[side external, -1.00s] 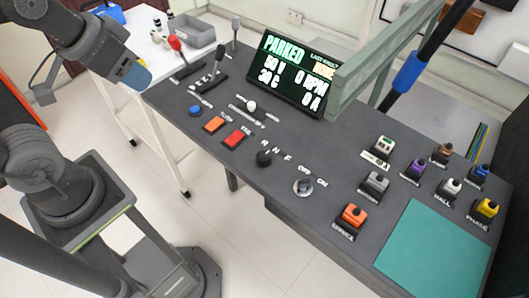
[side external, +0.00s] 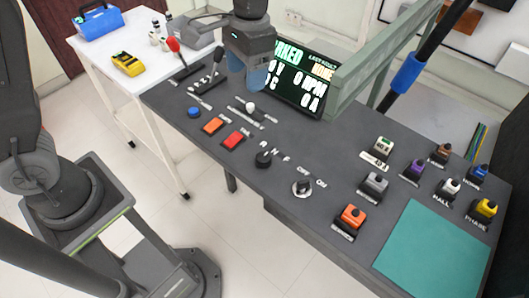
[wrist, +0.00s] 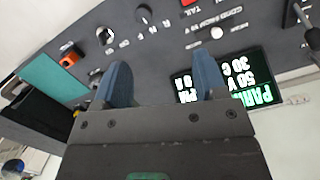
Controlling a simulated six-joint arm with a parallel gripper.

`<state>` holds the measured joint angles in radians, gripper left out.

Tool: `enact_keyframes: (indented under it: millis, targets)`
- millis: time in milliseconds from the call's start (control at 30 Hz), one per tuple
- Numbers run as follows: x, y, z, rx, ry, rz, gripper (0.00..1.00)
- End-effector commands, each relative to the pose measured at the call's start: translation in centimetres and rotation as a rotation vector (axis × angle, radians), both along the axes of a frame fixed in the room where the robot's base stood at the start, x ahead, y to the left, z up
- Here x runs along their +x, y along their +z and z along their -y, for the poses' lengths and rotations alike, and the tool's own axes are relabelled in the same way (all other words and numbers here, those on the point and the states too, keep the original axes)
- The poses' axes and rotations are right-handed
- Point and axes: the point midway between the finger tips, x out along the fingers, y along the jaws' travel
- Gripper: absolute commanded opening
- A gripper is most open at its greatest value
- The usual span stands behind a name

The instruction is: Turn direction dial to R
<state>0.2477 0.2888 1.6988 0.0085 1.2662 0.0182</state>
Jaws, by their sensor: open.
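The direction dial (side external: 264,158) is a small black knob on the dark panel, with R, N and F letters beside it. It also shows at the top of the wrist view (wrist: 143,14). Which letter it points to is too small to tell. My gripper (side external: 248,74) is above the panel, in front of the display and well apart from the dial. In the wrist view my gripper (wrist: 162,70) has its two blue fingers wide apart, with nothing between them.
The display (side external: 300,78) reads PARKED, partly hidden by my arm. A green-grey frame (side external: 385,55) rises beside it. Levers (side external: 216,65) stand at the panel's far left. An OFF/ON switch (side external: 301,187) and orange block (side external: 350,217) lie right of the dial.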

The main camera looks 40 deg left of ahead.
Motion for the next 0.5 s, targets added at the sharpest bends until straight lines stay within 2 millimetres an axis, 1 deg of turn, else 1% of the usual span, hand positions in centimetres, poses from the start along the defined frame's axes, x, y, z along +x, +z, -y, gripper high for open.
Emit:
enact_keyframes:
  millis: [33, 100, 200, 300, 400, 500]
  targets:
    - [1.1, -1.8, 1.2, 0.013, -0.023, -0.047, 0.65]
    - [2.1, -3.8, 2.5, 0.03, -0.048, -0.103, 0.65]
    - [3.2, -6.6, 4.1, 0.051, -0.079, -0.171, 0.65]
    - [3.8, -8.9, 5.4, 0.069, -0.101, -0.222, 0.65]
    - [4.1, -10.3, 6.1, 0.081, -0.116, -0.252, 0.65]
    - [4.1, -11.1, 6.4, 0.086, -0.123, -0.266, 0.65]
